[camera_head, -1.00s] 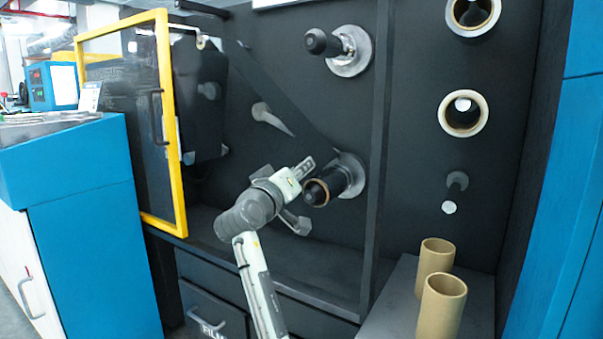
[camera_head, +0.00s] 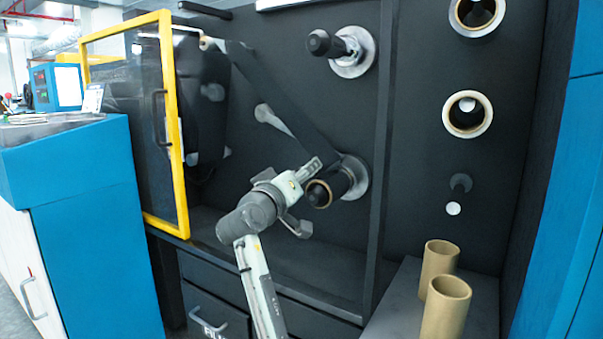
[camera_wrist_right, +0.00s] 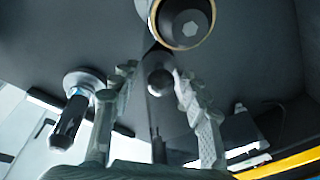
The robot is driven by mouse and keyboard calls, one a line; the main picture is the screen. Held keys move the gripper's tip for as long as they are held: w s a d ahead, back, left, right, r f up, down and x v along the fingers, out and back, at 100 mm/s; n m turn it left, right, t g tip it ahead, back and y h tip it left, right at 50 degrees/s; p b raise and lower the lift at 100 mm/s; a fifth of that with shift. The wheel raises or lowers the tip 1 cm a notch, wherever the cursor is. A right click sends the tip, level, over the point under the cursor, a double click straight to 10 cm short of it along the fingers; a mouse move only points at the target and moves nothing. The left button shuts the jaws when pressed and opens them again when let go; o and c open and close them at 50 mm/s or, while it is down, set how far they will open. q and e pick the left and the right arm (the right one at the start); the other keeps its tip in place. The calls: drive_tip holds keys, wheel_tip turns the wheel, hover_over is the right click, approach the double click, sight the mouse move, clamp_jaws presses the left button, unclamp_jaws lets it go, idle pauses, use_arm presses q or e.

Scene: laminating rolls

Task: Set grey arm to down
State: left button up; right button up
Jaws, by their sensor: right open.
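My right gripper (camera_head: 306,190) is in front of the dark machine wall, just left of a black spindle with a brown core (camera_head: 332,186). In the right wrist view it is open, its fingers (camera_wrist_right: 155,115) spread apart. A dark bar with a rounded grey knob (camera_wrist_right: 160,82) shows between the fingers; I cannot tell whether they touch it. In the head view a light grey bar (camera_head: 272,118) sticks out of the wall up and left of the gripper. I cannot tell which of these is the grey arm. My left gripper is not in view.
A black-handled spindle (camera_head: 328,44) is above. A dark band slants down to the lower spindle. A yellow-framed door (camera_head: 172,120) stands open at left. Two cardboard tubes (camera_head: 446,305) stand on a ledge at lower right. A dark upright post (camera_head: 382,150) divides the wall.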

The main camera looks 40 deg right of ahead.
drive_tip(key=v, duration=1.1)
drive_tip(key=shift+s+a, duration=0.2)
drive_tip(key=shift+a, duration=0.15)
